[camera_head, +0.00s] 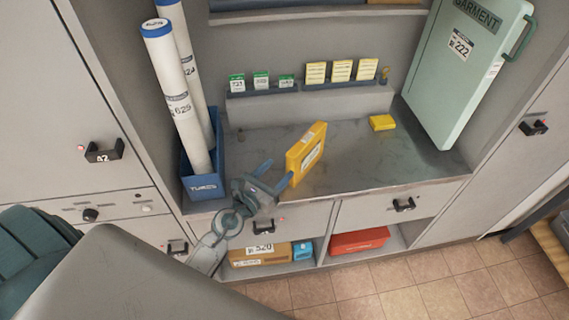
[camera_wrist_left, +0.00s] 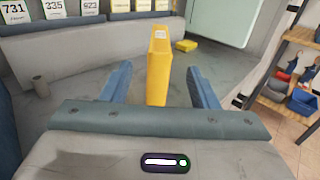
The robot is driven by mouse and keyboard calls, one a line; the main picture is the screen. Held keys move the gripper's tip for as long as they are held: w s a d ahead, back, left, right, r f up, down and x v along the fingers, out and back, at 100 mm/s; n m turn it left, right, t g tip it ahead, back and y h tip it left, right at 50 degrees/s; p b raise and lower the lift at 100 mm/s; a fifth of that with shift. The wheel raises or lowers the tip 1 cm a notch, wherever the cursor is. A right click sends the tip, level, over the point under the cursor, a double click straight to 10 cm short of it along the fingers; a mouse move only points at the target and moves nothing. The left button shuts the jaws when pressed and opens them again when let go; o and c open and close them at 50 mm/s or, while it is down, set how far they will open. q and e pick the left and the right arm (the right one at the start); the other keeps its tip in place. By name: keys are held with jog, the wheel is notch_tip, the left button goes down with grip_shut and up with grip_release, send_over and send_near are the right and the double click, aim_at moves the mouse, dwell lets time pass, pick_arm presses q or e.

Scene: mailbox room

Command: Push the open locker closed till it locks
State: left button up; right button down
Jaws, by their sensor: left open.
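Another locker door (camera_head: 533,126) with a dark handle is at the right edge. Both look flush, and I cannot make out a door standing open. My left gripper (camera_head: 274,175) is open over the front of the counter. A yellow box (camera_head: 306,153) stands upright just beyond its fingers. In the left wrist view the yellow box (camera_wrist_left: 158,65) shows between the two blue fingers, with gaps on both sides. My right gripper is not in view.
The grey counter (camera_head: 350,165) is mostly clear, with a small yellow box (camera_head: 382,122) behind. A blue bin (camera_head: 205,187) holds white tubes at the left. A green garment case (camera_head: 465,70) stands at the right. Drawers and shelves with parcels (camera_head: 262,254) are below.

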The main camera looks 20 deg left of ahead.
pick_arm(q)
jog(key=shift+s, duration=0.3)
